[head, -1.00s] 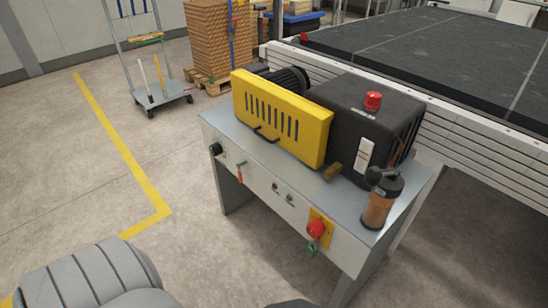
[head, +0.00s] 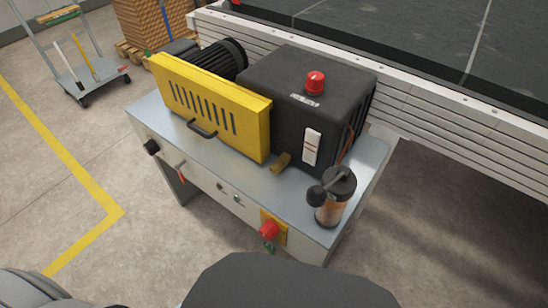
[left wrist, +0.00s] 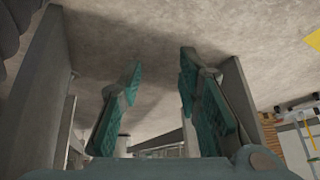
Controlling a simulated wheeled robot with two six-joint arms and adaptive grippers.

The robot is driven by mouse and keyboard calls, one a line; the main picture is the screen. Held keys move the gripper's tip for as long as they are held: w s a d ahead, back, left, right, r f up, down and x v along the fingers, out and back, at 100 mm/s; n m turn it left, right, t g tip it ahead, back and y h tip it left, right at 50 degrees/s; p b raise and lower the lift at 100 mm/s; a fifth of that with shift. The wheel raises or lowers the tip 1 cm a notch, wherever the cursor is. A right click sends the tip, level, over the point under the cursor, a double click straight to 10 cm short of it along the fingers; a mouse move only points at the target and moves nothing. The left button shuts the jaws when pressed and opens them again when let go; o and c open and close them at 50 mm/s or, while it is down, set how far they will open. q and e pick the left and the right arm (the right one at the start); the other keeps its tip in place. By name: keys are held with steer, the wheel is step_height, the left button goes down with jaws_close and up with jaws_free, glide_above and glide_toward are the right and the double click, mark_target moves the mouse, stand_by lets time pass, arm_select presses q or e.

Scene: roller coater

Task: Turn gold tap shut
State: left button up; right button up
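A small gold, brass-coloured piece, apparently the tap (head: 281,162), sits at the foot of the black machine housing (head: 306,98), on the grey bench top near its front edge. Its handle position is too small to make out. In the left wrist view my left gripper (left wrist: 160,65) is open, its teal-padded fingers apart with nothing between them and grey floor beyond. It is away from the tap, which does not show in that view. In the head view only grey and dark parts of my arms show along the bottom edge. My right gripper is not in view.
A yellow slotted guard (head: 212,112) stands left of the housing. A dark-capped canister (head: 331,206) with amber contents stands to the right. A red knob on a yellow plate (head: 271,229) projects from the bench front.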

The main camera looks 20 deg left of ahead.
arm_select(q)
steer(key=w+d+r+t+h+p, duration=0.15)
steer(key=w+r+t, duration=0.25)
steer(key=w+r, duration=0.65)
steer(key=m+t+h+p, duration=0.1)
steer(key=t+h+p, duration=0.1)
steer(key=t+h, duration=0.4)
glide_toward(273, 172)
steer(key=v, duration=0.5)
steer(key=b+x, duration=0.1)
steer(key=x, duration=1.3)
steer(key=shift+f+b, duration=0.1)
steer(key=shift+b, duration=0.2)
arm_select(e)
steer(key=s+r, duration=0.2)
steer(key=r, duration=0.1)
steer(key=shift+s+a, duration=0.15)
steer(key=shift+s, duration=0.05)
arm_select(q)
jaws_close()
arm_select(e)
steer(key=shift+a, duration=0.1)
